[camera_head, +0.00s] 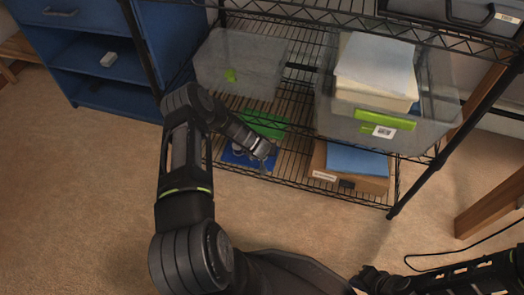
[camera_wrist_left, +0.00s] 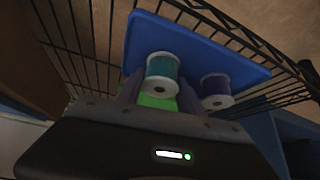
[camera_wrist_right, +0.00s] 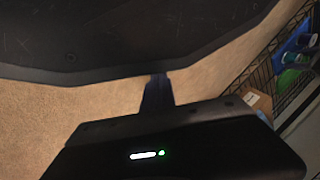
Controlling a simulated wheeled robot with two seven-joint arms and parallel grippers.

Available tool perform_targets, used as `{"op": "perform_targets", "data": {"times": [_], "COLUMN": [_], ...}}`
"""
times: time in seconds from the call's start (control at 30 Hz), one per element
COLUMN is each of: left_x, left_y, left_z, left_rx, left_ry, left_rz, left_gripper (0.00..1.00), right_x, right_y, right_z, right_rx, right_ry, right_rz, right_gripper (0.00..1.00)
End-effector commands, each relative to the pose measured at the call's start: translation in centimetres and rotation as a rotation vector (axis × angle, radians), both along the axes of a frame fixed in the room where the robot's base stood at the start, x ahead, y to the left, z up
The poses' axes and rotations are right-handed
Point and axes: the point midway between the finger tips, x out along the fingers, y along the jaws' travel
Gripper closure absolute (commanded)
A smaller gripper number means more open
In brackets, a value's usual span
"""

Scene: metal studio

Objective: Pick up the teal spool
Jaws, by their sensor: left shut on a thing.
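The teal spool (camera_wrist_left: 162,72), with white ends, shows in the left wrist view in front of a blue tray (camera_wrist_left: 145,35). My left gripper (camera_wrist_left: 160,92) is shut on the teal spool, a finger on each side. Whether the spool is clear of the tray I cannot tell. A purple spool (camera_wrist_left: 216,86) stands just to the right, apart from the fingers. In the head view my left gripper (camera_head: 264,166) is low at the shelf's front, over the blue tray (camera_head: 234,157), and hides the spool. My right gripper (camera_head: 364,278) is at the bottom right; its fingers (camera_wrist_right: 157,90) are together and empty.
A wire shelf (camera_head: 285,100) holds a grey bin (camera_head: 240,62), a clear bin (camera_head: 340,122) with books, a green item (camera_head: 264,123) and a cardboard box (camera_head: 345,180) topped with blue. A blue cabinet (camera_head: 110,95) stands left. The carpet in front is clear.

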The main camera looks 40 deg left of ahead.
Motion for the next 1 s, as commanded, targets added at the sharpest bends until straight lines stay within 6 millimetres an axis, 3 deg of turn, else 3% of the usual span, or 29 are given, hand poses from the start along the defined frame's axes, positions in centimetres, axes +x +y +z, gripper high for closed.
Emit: {"op": "perform_targets", "data": {"times": [0.23, 0.37, 0.73, 1.0], "left_x": [0.1, -2.3, -11.5, -15.0], "left_y": [0.0, -1.3, -6.9, -8.9], "left_z": [3.4, 3.0, 3.0, 2.8], "left_rx": [0.003, -0.002, -0.004, -0.001], "left_ry": [-0.002, 0.006, 0.005, 0.001], "left_rz": [-0.003, 0.0, -0.003, -0.001], "left_gripper": [0.95, 0.95, 0.95, 0.95], "right_x": [-0.3, -0.4, -0.9, -1.0], "right_y": [-0.1, -0.1, -0.1, -0.1], "right_z": [2.2, 2.7, 5.5, 6.2], "right_rx": [0.001, 0.002, 0.005, 0.006], "right_ry": [0.007, 0.01, 0.024, 0.028], "right_rz": [0.004, 0.005, 0.012, 0.015], "right_gripper": [1.0, 1.0, 1.0, 1.0]}}
